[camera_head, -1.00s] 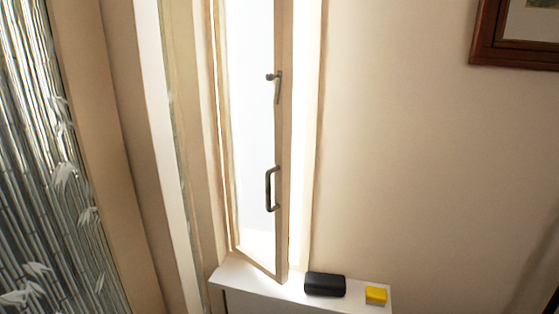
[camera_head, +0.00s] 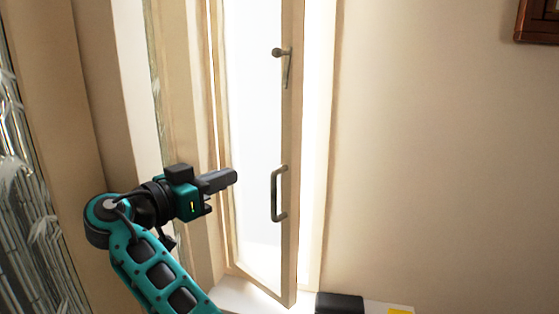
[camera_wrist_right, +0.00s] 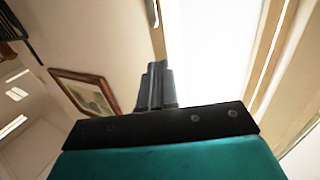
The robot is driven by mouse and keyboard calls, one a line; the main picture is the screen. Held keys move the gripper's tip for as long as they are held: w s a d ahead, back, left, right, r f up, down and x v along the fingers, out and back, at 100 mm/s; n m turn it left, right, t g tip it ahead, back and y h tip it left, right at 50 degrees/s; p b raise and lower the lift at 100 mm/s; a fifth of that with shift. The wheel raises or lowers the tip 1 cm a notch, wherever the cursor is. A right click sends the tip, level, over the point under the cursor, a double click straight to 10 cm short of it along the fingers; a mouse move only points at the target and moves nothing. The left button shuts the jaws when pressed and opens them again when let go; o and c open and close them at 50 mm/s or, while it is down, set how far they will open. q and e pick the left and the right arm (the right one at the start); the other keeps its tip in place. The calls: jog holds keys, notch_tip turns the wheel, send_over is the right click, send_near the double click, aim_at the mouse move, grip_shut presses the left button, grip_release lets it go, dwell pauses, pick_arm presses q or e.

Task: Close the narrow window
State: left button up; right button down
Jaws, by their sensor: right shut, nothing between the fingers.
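The narrow window (camera_head: 289,150) stands partly open, its sash swung into the room. Its bright glass shows left of the sash's edge. A dark bar handle (camera_head: 277,193) sits low on the sash, and a small lever (camera_head: 287,66) sits higher up. My right gripper (camera_head: 234,176) is shut and empty, to the left of the handle, in front of the glass in the picture. I cannot tell whether it touches the window. In the right wrist view its closed fingers (camera_wrist_right: 155,72) point toward the window's bright area. My left gripper is not in view.
A white ledge (camera_head: 237,291) lies below the window. A black box (camera_head: 339,303) and a yellow block (camera_head: 400,309) stand on it. A framed picture (camera_head: 538,22) hangs on the wall at the right. A bamboo-patterned panel (camera_head: 25,200) stands at the left.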

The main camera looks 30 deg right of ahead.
aim_at(285, 154)
jog(key=x, duration=0.9)
jog(key=p+x, duration=0.1)
jog(key=x, duration=0.3)
jog(key=shift+s+d+r, duration=0.1)
jog(key=shift+d+r, duration=0.3)
jog(key=shift+d+f, duration=0.1)
jog(key=shift+d, duration=0.25)
jog(key=w+d+n+t+y, duration=0.3)
jog(key=d+t, duration=0.4)
jog(key=d, duration=0.4)
jog(key=shift+w+r+n+t+y, duration=0.35)
jog(key=shift+w+n, duration=0.2)
jog(key=shift+n, duration=0.65)
jog(key=shift+r, duration=0.1)
